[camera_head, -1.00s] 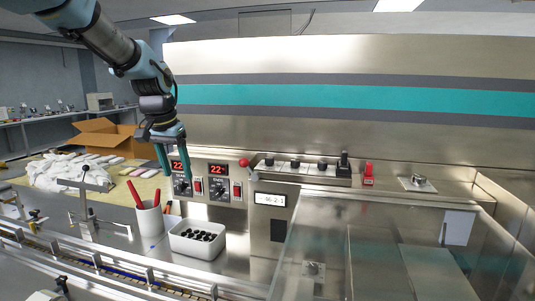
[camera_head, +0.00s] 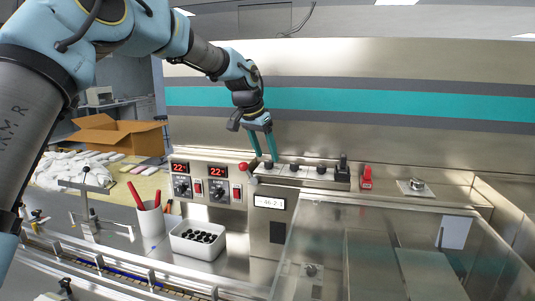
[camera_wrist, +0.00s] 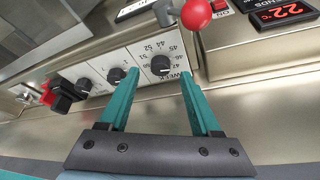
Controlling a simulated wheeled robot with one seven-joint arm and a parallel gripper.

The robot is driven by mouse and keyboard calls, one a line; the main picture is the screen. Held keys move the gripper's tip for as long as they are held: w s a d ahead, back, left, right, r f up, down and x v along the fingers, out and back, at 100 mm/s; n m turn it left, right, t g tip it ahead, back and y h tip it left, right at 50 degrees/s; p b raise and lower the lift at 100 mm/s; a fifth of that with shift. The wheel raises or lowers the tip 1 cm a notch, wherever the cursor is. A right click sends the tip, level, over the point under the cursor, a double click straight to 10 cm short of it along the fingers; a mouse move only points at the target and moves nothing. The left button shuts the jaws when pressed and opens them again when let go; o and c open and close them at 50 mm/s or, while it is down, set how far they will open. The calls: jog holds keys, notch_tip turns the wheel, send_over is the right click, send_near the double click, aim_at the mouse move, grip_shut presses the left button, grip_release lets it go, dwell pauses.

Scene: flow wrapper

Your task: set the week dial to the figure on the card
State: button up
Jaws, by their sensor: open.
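The week dial (camera_wrist: 161,66) is a black round knob on a white plate marked WEEK, with figures in the forties and fifties around it. In the head view, it is the leftmost knob (camera_head: 268,163) of a row on the sloped panel. My gripper (camera_head: 264,159) is open above it. In the wrist view, my teal fingertips (camera_wrist: 158,77) stand either side of the knob, with nothing between them gripped; whether they touch it I cannot tell. The knob's pointer is too small to read. A small white plate (camera_head: 270,201) below shows what looks like 46 2 1.
A red ball knob (camera_wrist: 196,14) stands close beside the dial, near my fingers. Two more dials (camera_wrist: 116,75) and black levers (camera_wrist: 69,92) continue along the panel. Red 22° displays (camera_head: 218,171), a white bin (camera_head: 198,252) of black pieces and a clear cover (camera_head: 370,250) are nearby.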

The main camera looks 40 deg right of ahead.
aim_at(269, 165)
jog(key=shift+p+x, duration=0.35)
jog(key=shift+x, duration=1.05)
grip_shut()
